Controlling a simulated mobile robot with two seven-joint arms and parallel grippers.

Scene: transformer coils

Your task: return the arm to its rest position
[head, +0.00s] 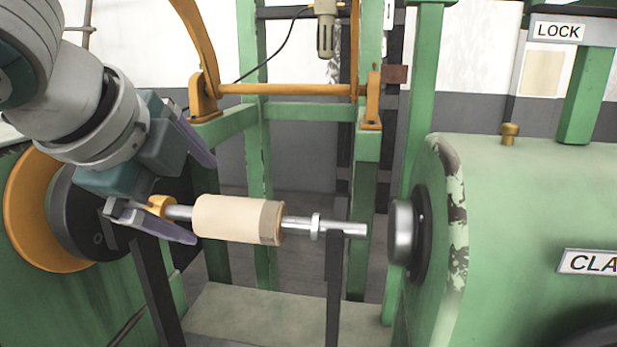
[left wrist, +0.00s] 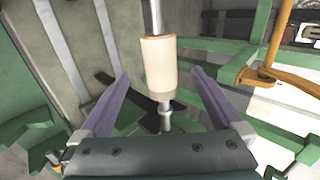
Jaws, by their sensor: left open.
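My left gripper (head: 200,201) comes in from the upper left with its purple fingers spread wide. One finger is in front of the shaft's left end, the other behind and above it. A cream coil (head: 237,218) with a brown band at its right end sits on a metal shaft (head: 345,229). The shaft lies nearly level, its right part at a dark upright support (head: 334,285). In the left wrist view the coil (left wrist: 160,67) appears between the open fingers, with gaps on both sides. My right gripper is not in view.
A round metal spindle (head: 403,232) on the green right housing (head: 530,210) stands apart from the shaft's right end. An orange disc and dark hub (head: 30,220) are at the left. A green frame with an orange bar (head: 290,89) stands behind.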

